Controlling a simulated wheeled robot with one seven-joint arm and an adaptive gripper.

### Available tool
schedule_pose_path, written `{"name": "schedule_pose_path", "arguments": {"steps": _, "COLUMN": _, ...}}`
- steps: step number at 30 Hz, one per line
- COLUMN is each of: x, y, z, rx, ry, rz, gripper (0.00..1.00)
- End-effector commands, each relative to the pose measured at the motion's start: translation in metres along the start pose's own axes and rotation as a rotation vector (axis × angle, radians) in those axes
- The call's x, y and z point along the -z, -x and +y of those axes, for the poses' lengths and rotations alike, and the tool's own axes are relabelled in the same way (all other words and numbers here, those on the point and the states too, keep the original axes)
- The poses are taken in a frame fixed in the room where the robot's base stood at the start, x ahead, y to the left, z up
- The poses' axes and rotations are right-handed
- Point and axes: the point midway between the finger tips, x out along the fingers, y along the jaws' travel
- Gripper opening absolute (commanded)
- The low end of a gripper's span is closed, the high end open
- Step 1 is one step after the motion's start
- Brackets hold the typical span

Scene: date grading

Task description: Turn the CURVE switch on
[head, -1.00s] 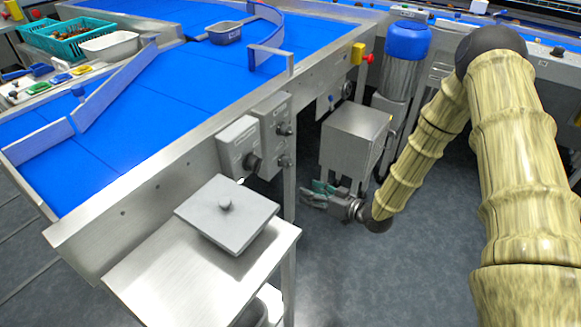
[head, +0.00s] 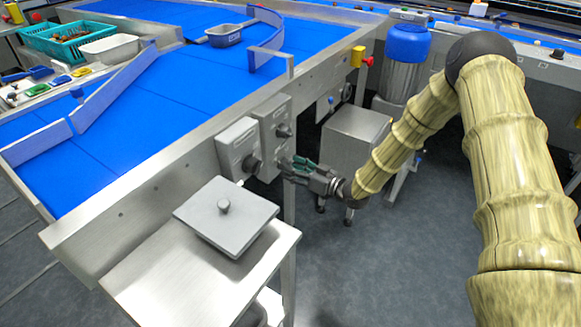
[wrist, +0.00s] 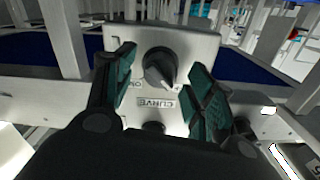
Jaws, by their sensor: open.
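The CURVE switch is a dark round knob (wrist: 158,68) on a light grey plate (wrist: 198,52), above a CURVE label (wrist: 157,103) in the wrist view. Its white pointer mark aims to the lower right. Small lettering, which looks like ON, sits to its lower left. My gripper (wrist: 160,87) is open, with its green-padded fingers either side of the knob and no clear contact. In the head view my gripper (head: 288,166) is at the front of the two-knob grey box (head: 270,112); its fingers hide part of the lower knob.
A second dark knob (wrist: 153,127) shows below the label. A separate grey switch box (head: 235,143) with its own knob is left of my gripper. A steel table (head: 160,285) with a lidded plate (head: 245,228) stands in front. A blue-belted conveyor (head: 150,120) runs behind the boxes.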

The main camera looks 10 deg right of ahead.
Motion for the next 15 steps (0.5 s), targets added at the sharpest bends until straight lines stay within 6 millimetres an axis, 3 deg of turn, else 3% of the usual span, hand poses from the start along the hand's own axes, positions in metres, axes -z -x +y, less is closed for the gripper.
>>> {"name": "schedule_pose_path", "arguments": {"steps": 6, "x": 0.0, "y": -0.014, "z": 0.001, "rx": -0.001, "ry": 0.0, "rz": 0.0, "gripper": 0.55}}
{"name": "schedule_pose_path", "arguments": {"steps": 15, "x": 0.0, "y": -0.015, "z": 0.001, "rx": -0.002, "ry": 0.0, "rz": 0.0, "gripper": 0.55}}
